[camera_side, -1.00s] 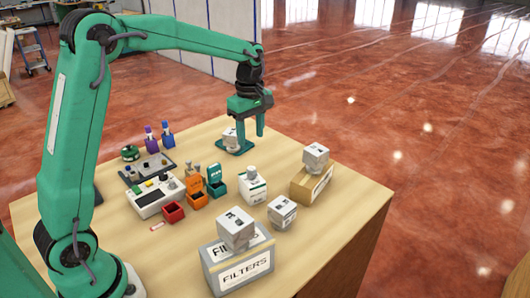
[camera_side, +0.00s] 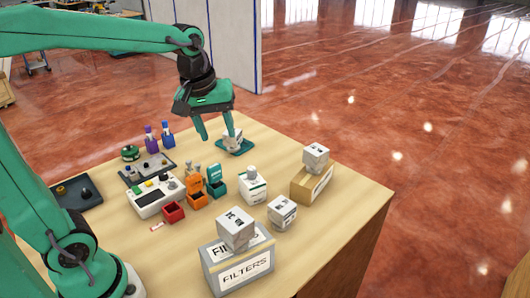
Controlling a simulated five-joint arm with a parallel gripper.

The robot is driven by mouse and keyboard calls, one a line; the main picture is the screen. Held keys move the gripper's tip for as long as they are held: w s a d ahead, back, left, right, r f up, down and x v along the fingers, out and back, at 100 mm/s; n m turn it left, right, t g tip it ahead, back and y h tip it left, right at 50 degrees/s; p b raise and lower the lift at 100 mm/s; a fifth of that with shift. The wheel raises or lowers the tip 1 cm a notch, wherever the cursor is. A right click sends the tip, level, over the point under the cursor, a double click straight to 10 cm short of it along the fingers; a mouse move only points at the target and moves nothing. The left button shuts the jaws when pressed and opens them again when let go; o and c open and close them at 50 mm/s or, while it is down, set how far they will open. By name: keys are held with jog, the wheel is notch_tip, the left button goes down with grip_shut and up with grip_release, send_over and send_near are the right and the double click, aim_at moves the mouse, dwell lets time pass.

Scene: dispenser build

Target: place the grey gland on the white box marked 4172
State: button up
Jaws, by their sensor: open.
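My gripper (camera_side: 217,136) is open and empty, pointing down near the far edge of the table. Its right finger is close to a white box on a teal plate (camera_side: 246,147); I cannot tell if they touch. Several similar white boxes show: one on a brown carton (camera_side: 316,154), one on the table (camera_side: 282,211), one on a grey FILTERS box (camera_side: 236,227). Their marks are too small to read, so I cannot tell which is 4172. Small fittings sit on a dark tray (camera_side: 77,203) at left and a grey tray (camera_side: 148,170); which is the grey gland is unclear.
Purple (camera_side: 152,139) and blue (camera_side: 168,134) bottles stand behind. The right front table is clear.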

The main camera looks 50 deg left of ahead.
jog(key=s+d+f+m+t, duration=0.1)
jog(key=s+f+m+t, duration=0.1)
jog(key=s+m, duration=0.7)
jog(key=shift+s+d+t, duration=0.4)
jog(key=shift+s, duration=1.15)
